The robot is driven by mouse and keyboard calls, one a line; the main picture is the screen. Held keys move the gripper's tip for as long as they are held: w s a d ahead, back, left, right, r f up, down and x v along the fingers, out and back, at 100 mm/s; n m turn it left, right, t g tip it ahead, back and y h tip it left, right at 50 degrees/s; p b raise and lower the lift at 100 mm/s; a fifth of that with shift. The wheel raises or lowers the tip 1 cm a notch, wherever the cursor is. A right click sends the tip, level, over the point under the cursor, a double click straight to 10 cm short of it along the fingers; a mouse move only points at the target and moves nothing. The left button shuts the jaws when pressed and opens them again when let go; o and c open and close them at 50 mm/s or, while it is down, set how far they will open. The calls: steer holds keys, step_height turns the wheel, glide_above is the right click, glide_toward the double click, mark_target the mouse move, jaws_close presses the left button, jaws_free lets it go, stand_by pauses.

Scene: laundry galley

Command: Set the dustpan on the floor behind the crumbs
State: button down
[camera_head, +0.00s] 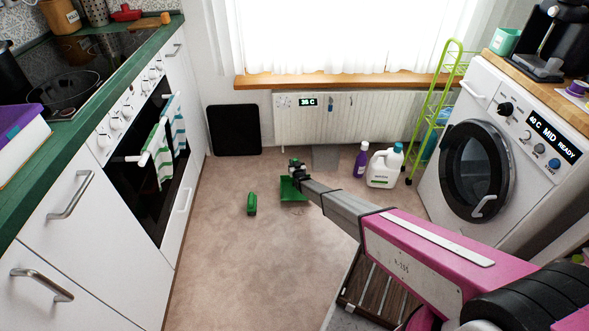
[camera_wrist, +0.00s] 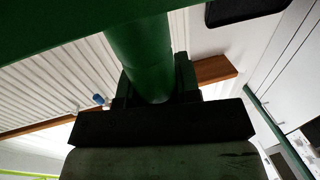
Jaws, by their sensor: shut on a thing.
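The green dustpan (camera_head: 293,190) is in front of the radiator in the head view. My gripper (camera_head: 297,170) is shut on its handle, and the arm hides part of it. In the wrist view the round green handle (camera_wrist: 140,55) stands between the dark jaws of my gripper (camera_wrist: 150,95), and the edge of the pan crosses the top left. I cannot tell whether the pan touches the floor. No crumbs can be made out on the beige floor (camera_head: 235,255).
A small green object (camera_head: 252,204), perhaps a brush, stands left of the dustpan. A purple bottle (camera_head: 360,162) and a white jug (camera_head: 385,167) stand to the right, near a green rack (camera_head: 432,120). A black panel (camera_head: 234,130) leans at the back wall. The floor's middle is clear.

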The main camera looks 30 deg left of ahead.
steer(key=shift+f, duration=1.95)
steer(key=shift+f, duration=0.2)
steer(key=c, duration=0.8)
jaws_free()
steer(key=shift+d+r, duration=0.1)
steer(key=shift+r, duration=0.1)
